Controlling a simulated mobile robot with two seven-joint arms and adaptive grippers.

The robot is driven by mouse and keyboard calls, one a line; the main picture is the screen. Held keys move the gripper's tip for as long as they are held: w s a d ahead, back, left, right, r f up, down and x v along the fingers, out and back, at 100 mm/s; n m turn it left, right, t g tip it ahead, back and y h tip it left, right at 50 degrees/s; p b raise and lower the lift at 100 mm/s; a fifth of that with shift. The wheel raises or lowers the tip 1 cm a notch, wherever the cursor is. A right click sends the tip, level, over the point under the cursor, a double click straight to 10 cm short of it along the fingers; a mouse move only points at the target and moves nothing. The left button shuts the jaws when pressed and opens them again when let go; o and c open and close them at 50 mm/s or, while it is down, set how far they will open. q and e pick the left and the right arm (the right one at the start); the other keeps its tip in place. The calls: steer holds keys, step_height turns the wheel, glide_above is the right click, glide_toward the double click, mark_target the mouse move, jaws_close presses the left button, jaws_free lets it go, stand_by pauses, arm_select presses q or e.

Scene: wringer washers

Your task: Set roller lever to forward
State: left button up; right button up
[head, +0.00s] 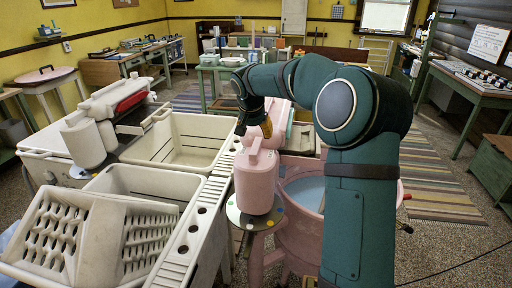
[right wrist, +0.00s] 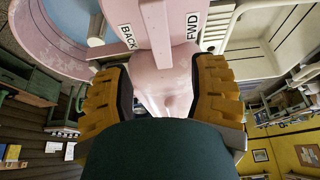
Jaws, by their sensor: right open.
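The pink wringer washer has a tall pink wringer head (head: 256,188) beside its round pink tub (head: 300,235). In the right wrist view the labels BACK (right wrist: 127,37) and FWD (right wrist: 193,26) sit on the pink housing, with a raised pink lever-like bar (right wrist: 165,45) between them. My right gripper (head: 254,130) is above the wringer head, pointing down. Its yellow-padded fingers (right wrist: 165,82) are spread either side of the pink part below the bar. I cannot tell whether they touch it. My left gripper is not in view.
A cream double washtub (head: 190,140) with a cream wringer (head: 88,140) and a washboard (head: 75,235) stands to the left. A striped rug (head: 440,185) lies on the floor at right. Green workbenches (head: 470,85) line the walls.

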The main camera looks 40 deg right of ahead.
mark_target(256, 145)
steer(key=x, duration=0.7)
steer(key=shift+f+b, duration=0.15)
steer(key=shift+b, duration=0.25)
steer(key=shift+o, duration=0.2)
jaws_close()
